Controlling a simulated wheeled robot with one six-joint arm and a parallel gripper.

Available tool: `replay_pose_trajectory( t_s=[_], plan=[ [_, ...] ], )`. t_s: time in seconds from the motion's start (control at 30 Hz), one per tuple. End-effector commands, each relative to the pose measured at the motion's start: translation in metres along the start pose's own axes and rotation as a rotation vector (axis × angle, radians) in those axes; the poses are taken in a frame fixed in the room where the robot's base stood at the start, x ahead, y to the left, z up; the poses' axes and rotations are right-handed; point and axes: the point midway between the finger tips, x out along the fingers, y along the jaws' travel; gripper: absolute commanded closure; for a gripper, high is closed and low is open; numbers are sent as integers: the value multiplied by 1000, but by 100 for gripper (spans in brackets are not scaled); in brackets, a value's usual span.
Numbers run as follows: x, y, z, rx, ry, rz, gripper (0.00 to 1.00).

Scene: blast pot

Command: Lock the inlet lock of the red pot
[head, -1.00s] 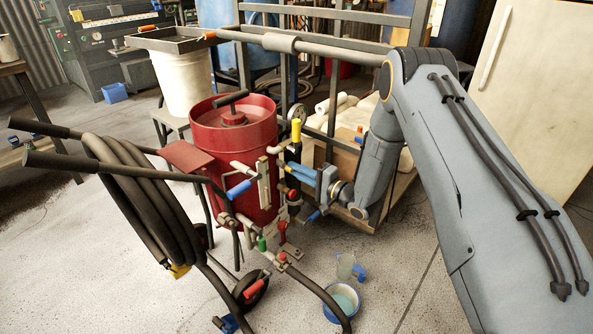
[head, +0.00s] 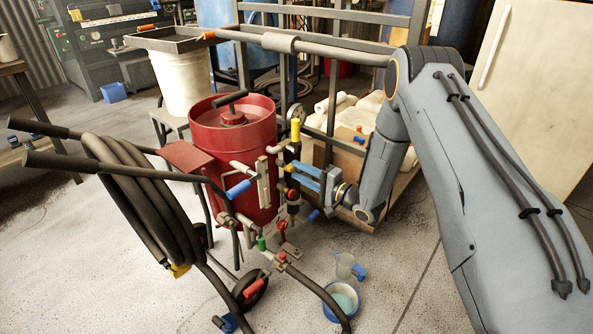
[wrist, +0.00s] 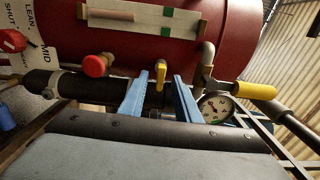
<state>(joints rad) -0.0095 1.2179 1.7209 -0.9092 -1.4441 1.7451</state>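The red pot (head: 235,160) stands upright left of my gripper, with pipes and valves on its near side. My gripper (head: 291,171) has blue fingers that point left at this pipework. In the wrist view the two fingertips (wrist: 159,80) stand apart, with a small yellow tab (wrist: 161,72), perhaps the inlet lock, showing between them. I see no finger clearly touching it. A yellow-handled lever (head: 295,130) stands upright above the fingers in the head view; it also appears right of them in the wrist view (wrist: 255,90). The tab itself is too small to tell in the head view.
A red knob (wrist: 95,66) and a gauge (wrist: 216,107) flank the fingers. A blue-handled lever (head: 238,189) is on the pot's front. The coiled hose (head: 140,190) is at left. A blue bucket (head: 341,302) stands on the floor below.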

Motion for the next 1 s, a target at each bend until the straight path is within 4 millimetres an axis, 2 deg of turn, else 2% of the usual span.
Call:
replay_pose_trajectory(
  t_s=[0.2,0.4,0.87,1.0],
  plan=[
    [-38,-1,-1,2,4,0,70],
    [-57,0,-1,1,2,0,70],
    [-60,0,0,1,1,0,70],
    [-56,-5,-4,-31,13,24,70]
  ],
)
